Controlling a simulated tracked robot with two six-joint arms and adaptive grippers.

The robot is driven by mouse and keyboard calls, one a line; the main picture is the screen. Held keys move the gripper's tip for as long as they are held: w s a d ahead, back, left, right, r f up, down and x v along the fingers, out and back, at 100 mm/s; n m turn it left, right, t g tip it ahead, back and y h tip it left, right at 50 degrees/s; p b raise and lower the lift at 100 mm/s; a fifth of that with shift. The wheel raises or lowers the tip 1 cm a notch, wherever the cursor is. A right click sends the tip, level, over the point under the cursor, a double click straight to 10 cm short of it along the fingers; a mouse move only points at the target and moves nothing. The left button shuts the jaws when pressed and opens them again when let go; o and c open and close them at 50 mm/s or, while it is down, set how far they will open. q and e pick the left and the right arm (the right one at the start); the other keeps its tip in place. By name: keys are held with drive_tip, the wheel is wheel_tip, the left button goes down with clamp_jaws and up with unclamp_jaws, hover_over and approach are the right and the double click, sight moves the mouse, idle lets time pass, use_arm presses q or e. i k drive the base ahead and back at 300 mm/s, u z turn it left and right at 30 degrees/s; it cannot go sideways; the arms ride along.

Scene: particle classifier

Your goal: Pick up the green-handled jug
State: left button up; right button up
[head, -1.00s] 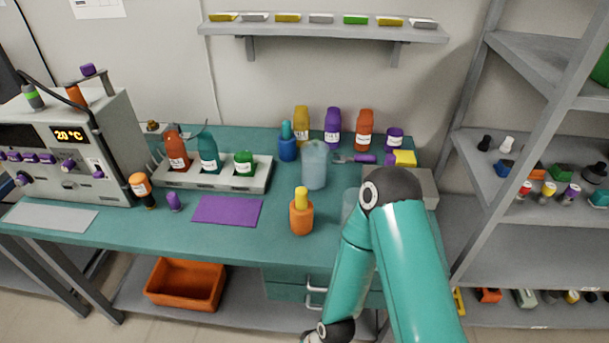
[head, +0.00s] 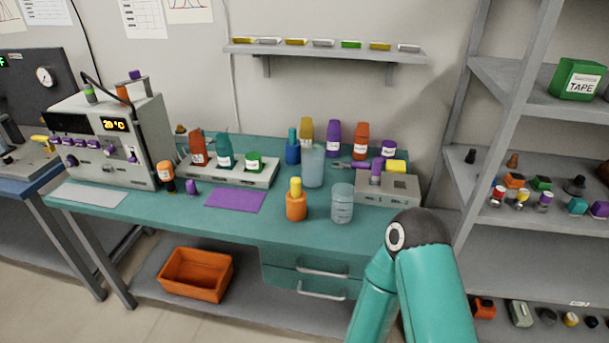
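I cannot make out a green-handled jug in the head view. A tall clear pale-blue vessel (head: 312,167) stands upright on the teal bench (head: 150,207), and a shorter clear jar (head: 342,204) stands in front of it to the right. No green handle shows on either. One of my arms, teal with a dark joint, comes in from the bottom right in front of the bench. Its gripper is below the picture's edge. My other arm and gripper are not in view.
An orange bottle with a yellow cap (head: 296,202) stands left of the clear jar. A purple mat (head: 235,200), a bottle rack (head: 228,172) and a grey instrument (head: 112,138) are farther left. A grey scale-like box (head: 395,188) is on the right. A shelf rack (head: 530,105) stands beside the bench.

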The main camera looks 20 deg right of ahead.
sight(313, 155)
drive_tip(key=z, duration=0.15)
drive_tip(key=i, duration=0.85)
drive_tip(key=u, duration=0.05)
